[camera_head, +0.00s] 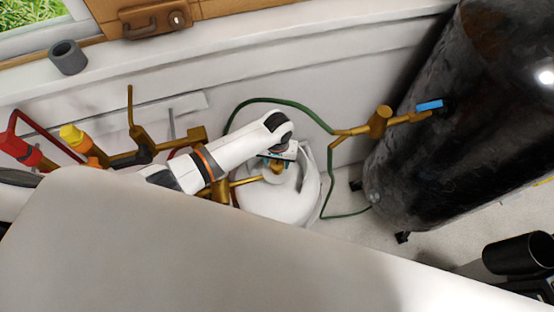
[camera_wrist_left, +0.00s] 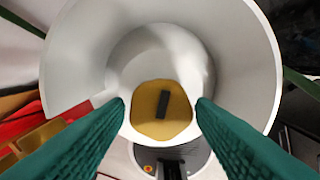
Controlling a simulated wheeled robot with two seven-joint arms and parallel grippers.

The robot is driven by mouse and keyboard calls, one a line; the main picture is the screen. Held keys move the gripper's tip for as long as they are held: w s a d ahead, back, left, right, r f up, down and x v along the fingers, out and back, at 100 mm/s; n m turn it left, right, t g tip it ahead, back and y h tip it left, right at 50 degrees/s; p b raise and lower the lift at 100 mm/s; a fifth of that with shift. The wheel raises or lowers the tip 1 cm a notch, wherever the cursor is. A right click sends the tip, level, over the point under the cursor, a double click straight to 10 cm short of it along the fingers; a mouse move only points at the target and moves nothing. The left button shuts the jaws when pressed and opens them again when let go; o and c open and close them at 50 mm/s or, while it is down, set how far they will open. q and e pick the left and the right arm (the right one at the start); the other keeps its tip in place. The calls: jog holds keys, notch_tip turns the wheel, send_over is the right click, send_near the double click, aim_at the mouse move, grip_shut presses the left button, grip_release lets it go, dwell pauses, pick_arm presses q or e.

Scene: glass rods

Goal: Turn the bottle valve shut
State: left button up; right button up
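The white gas bottle (camera_head: 283,208) stands on the floor by the wall, below the green hose. Its brass-coloured valve (camera_head: 277,168) is at the top, inside the white collar. In the left wrist view the valve knob (camera_wrist_left: 148,117) is round and golden with a black bar across its middle. My left gripper (camera_head: 277,157) is over the valve. Its green ribbed fingers (camera_wrist_left: 161,106) are parted, one on each side of the knob. I cannot tell whether they touch it. I do not see my right gripper.
Brass pipes (camera_head: 127,158) with red and yellow handles run along the wall on the left. A tall dark tank (camera_head: 455,120) with a blue-handled tap (camera_head: 429,105) stands on the right. A green hose (camera_head: 262,100) loops behind the bottle. A wide pale surface blocks the lower foreground.

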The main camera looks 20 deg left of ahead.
pick_arm(q)
jog(key=c, duration=0.6)
jog(key=shift+r+m+p, duration=0.1)
jog(key=shift+m+p, duration=0.45)
jog(key=shift+m, duration=0.15)
jog(key=m+p, duration=0.1)
jog(key=m, duration=0.1)
jog(key=shift+m, duration=0.3)
jog(key=m+p, duration=0.1)
jog(key=m, duration=0.2)
jog(key=shift+m+p, duration=0.45)
jog(key=shift+m, duration=1.15)
